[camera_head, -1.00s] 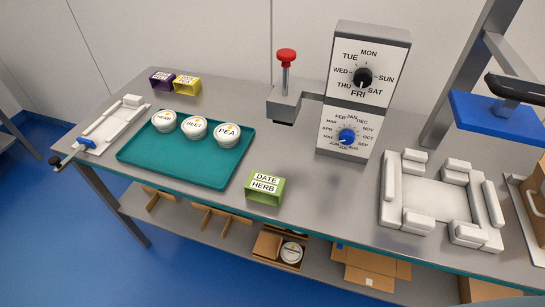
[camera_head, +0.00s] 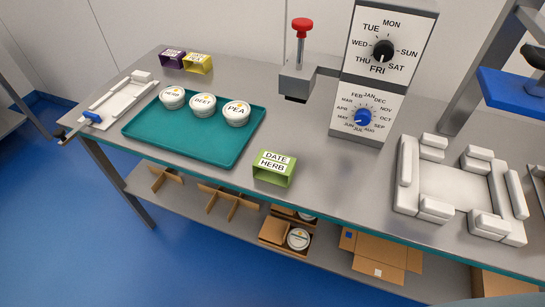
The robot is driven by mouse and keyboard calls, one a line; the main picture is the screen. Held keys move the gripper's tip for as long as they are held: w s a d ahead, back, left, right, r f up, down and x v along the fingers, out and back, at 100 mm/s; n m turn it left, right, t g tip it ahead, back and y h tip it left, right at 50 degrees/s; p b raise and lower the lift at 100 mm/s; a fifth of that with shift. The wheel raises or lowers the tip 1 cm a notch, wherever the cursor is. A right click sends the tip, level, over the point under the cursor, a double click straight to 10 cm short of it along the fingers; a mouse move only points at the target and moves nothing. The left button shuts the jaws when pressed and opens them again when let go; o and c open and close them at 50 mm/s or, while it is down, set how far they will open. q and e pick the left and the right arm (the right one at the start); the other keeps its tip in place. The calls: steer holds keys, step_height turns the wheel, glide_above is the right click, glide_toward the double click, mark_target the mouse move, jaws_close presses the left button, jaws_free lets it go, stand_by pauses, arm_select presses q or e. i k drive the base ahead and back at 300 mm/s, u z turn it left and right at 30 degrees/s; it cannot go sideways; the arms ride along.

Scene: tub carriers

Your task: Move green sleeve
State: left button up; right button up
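The green sleeve (camera_head: 274,168) stands on the steel table near its front edge, right of the teal tray. Neither of my grippers shows in the head view, and nothing touches the sleeve.
The teal tray (camera_head: 180,146) holds three white tubs: HERB (camera_head: 172,98), BEET (camera_head: 203,105) and PEA (camera_head: 236,113). Purple (camera_head: 173,58) and yellow (camera_head: 198,63) sleeves stand behind. A stamp press with dials (camera_head: 380,70) is at centre; a white fixture (camera_head: 458,190) is right.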

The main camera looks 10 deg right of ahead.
mark_target(270, 166)
steer(key=z, duration=1.8)
steer(key=k, duration=0.9)
steer(key=u, duration=1.8)
steer(key=i, duration=0.5)
